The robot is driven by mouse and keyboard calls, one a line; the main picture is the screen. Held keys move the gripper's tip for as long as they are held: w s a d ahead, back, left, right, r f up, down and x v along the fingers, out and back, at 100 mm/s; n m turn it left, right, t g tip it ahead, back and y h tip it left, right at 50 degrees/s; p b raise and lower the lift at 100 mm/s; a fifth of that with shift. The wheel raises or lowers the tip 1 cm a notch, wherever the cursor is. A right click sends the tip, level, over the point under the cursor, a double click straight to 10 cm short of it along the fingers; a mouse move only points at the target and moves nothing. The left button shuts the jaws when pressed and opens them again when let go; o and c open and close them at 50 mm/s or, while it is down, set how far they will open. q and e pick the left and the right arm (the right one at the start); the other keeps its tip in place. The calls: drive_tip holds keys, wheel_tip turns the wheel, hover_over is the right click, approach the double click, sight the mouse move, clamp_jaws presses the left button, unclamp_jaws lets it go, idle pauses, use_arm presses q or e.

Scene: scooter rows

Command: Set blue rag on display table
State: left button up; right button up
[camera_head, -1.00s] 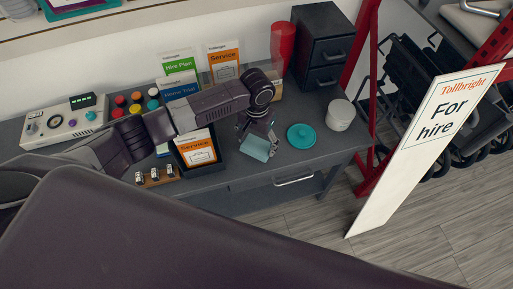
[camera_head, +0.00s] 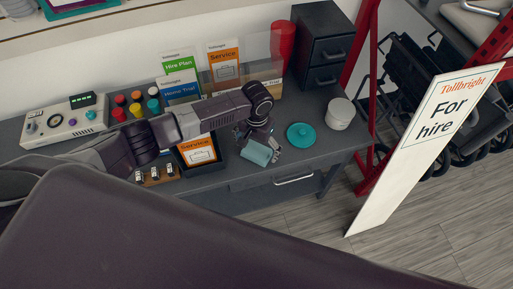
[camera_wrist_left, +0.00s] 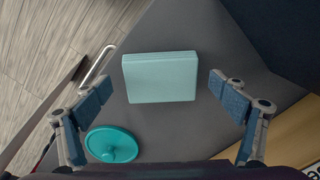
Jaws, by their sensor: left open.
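The blue rag (camera_head: 257,154), a pale blue folded block, lies on the grey display table (camera_head: 232,172) near its front edge. In the left wrist view the rag (camera_wrist_left: 160,78) sits flat between and beyond my spread fingers, with gaps on both sides. My left gripper (camera_head: 257,138) is open and empty just above and behind the rag, pointing down; its fingers also show in the wrist view (camera_wrist_left: 162,88). Parts of the rag's far side are hidden by the gripper in the head view. My right gripper is not in view.
A round teal lid (camera_head: 301,135) and a white tub (camera_head: 340,114) stand right of the rag. An orange Service card holder (camera_head: 199,151) is close on the left. Dark drawers (camera_head: 324,50) and a red cup (camera_head: 283,45) stand behind. A "For hire" sign (camera_head: 430,140) leans at the right.

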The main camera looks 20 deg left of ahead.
sight(257, 151)
use_arm(q)
wheel_tip(257, 151, up, 12)
drive_tip(key=b, duration=0.1)
drive_tip(key=shift+r, duration=0.15)
idle(0.4)
idle(0.3)
